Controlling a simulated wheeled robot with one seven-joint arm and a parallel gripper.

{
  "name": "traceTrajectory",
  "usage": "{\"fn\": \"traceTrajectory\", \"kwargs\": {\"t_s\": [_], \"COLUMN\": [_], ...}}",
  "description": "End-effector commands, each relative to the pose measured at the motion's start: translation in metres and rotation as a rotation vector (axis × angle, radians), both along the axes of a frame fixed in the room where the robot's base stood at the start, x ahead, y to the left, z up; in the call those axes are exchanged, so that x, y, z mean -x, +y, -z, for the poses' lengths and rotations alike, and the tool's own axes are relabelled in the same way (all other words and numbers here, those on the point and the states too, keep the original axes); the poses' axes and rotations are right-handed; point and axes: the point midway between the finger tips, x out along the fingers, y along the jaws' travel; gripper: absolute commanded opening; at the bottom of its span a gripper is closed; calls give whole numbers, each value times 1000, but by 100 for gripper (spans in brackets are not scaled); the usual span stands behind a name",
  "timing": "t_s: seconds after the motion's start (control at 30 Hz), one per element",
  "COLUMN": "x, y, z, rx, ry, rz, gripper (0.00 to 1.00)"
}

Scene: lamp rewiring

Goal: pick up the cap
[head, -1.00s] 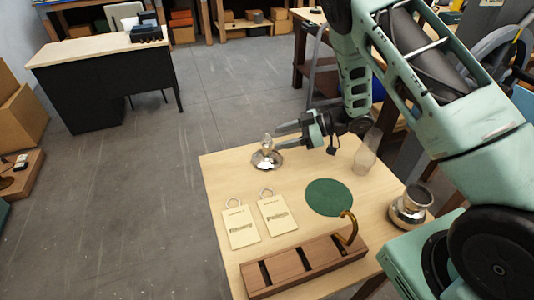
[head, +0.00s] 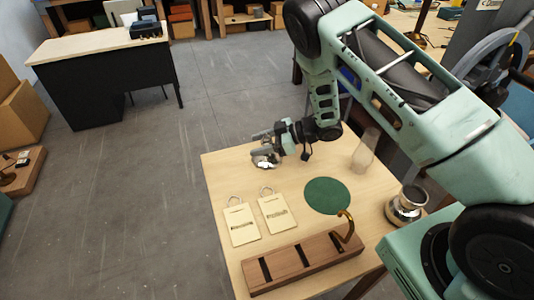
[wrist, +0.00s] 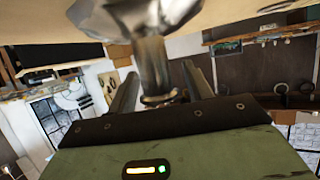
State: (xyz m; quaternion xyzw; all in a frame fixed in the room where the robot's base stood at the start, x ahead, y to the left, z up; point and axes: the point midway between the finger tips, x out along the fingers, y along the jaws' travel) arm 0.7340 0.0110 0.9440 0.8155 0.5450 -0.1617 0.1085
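The cap (head: 265,162), a shiny silver dish-shaped piece with a narrow neck, sits near the far left edge of the table. My gripper (head: 263,144) is right at it and hides its upper part in the head view. In the wrist view the cap's bright flared part (wrist: 135,15) is at the top. Its neck (wrist: 154,65) runs down between the two fingers of my gripper (wrist: 160,85). The fingers are apart, one on each side of the neck, with a gap visible at least on the right.
On the table (head: 225,170) are a green round mat (head: 327,196), two tags (head: 241,225), a slotted wooden block (head: 300,267) with a brass hook (head: 347,227), a clear glass chimney (head: 364,152) and a metal lamp part (head: 405,207). The table's far left edge is close to the cap.

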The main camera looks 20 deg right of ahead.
Motion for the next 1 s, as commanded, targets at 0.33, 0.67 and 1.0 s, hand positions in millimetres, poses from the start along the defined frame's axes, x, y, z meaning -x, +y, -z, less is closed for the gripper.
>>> {"fn": "traceTrajectory", "kwargs": {"t_s": [0.33, 0.67, 1.0], "x": [0, 0, -1], "y": [0, 0, 0], "z": [0, -13, -65], "rx": [0, 0, -1], "ry": [0, -2, -5], "rz": [0, 0, 0], "gripper": [7, 7, 7]}}
